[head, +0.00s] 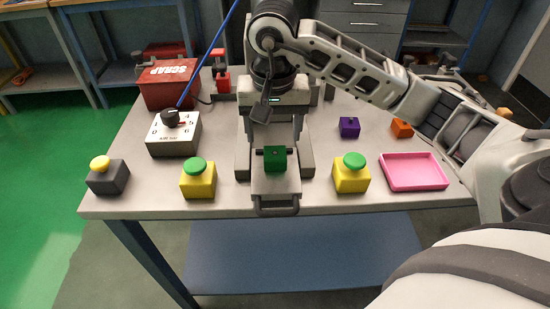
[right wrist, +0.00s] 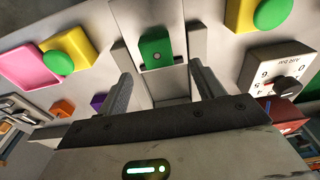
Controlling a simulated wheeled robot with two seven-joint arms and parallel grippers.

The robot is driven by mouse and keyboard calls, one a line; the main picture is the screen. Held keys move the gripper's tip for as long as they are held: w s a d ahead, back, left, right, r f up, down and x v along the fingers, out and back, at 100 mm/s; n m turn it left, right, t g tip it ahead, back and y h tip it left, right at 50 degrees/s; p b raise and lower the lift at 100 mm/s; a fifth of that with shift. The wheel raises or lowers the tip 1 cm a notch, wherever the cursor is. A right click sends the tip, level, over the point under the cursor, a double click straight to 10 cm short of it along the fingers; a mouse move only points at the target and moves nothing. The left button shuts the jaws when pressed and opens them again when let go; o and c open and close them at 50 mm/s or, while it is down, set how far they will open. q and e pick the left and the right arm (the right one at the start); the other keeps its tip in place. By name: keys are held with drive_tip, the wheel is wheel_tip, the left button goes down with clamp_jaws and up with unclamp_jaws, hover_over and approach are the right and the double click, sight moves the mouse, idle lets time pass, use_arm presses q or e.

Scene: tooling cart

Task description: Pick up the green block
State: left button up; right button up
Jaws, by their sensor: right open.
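The green block (head: 275,158) sits on a grey slide-like fixture (head: 276,184) near the front middle of the cart. It also shows in the right wrist view (right wrist: 156,48), with a small round grey spot on it. My right gripper (right wrist: 160,72) is open and empty, its two fingers apart and pointing toward the block. The block lies just beyond the fingertips, roughly in line with the gap between them. In the head view my right gripper (head: 273,132) is above and behind the block. My left gripper is not in view.
Yellow boxes with green buttons stand left (head: 198,180) and right (head: 351,174) of the fixture. A pink tray (head: 413,172), purple block (head: 349,127) and orange block (head: 401,129) are at right. A dial box (head: 174,140), red scrap bin (head: 168,85) and yellow-button box (head: 107,178) are left.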

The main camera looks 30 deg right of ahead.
sight(275, 153)
wheel_tip(275, 153, down, 5)
drive_tip(key=shift+s+d+r+p, duration=0.1)
drive_tip(key=shift+r+p, duration=0.05)
drive_tip(key=shift+p, duration=0.4)
drive_tip(key=shift+f, duration=0.5)
drive_tip(key=c, duration=1.3)
drive_tip(key=shift+o, duration=0.2)
